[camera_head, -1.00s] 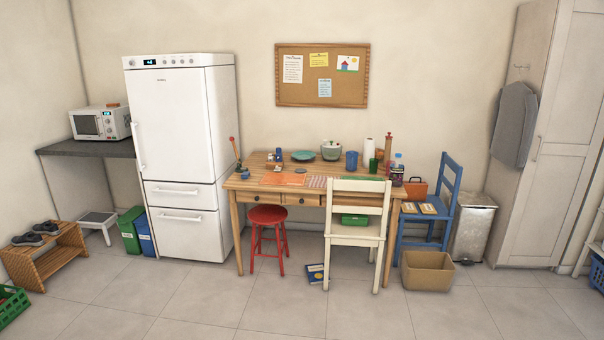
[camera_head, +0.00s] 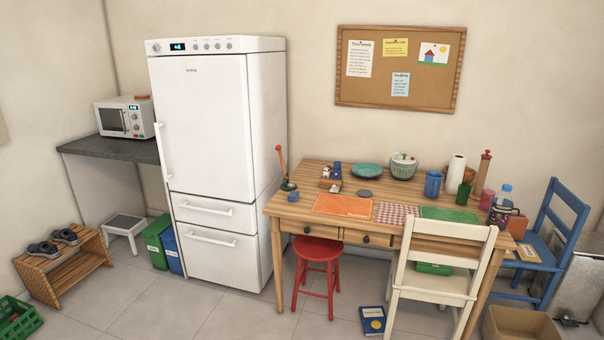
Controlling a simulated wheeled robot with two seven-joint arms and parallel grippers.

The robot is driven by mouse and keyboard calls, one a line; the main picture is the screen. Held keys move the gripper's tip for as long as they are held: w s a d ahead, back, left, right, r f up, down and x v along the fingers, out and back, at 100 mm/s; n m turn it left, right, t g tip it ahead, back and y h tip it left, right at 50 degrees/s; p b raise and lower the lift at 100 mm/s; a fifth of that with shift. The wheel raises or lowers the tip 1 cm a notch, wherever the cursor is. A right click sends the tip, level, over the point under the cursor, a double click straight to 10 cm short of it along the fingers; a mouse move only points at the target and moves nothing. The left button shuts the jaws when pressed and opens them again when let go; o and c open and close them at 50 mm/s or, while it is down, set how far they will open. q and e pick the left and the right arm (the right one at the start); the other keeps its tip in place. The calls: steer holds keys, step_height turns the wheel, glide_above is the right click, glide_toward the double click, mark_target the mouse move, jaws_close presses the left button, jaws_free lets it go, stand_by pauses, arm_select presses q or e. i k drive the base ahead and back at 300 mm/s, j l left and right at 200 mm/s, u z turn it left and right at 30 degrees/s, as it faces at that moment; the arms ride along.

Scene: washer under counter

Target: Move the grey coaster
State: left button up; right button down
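The grey coaster (camera_head: 365,193) is a small dark grey disc lying flat on the wooden table (camera_head: 290,208). It sits behind the gap between the orange placemat (camera_head: 343,206) and the red-checked cloth (camera_head: 393,214), and in front of the teal plate (camera_head: 367,171). Nothing covers it. Neither of my grippers is in view.
A red stool (camera_head: 318,252) and a white chair (camera_head: 437,280) stand at the table's front. A blue book (camera_head: 372,320) lies on the floor between them. The fridge (camera_head: 207,130) stands left of the table.

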mark_target(364, 194)
steer(key=i+j, duration=0.1)
steer(key=i, duration=2.6)
steer(key=i+z, duration=0.2)
steer(key=i, duration=0.45)
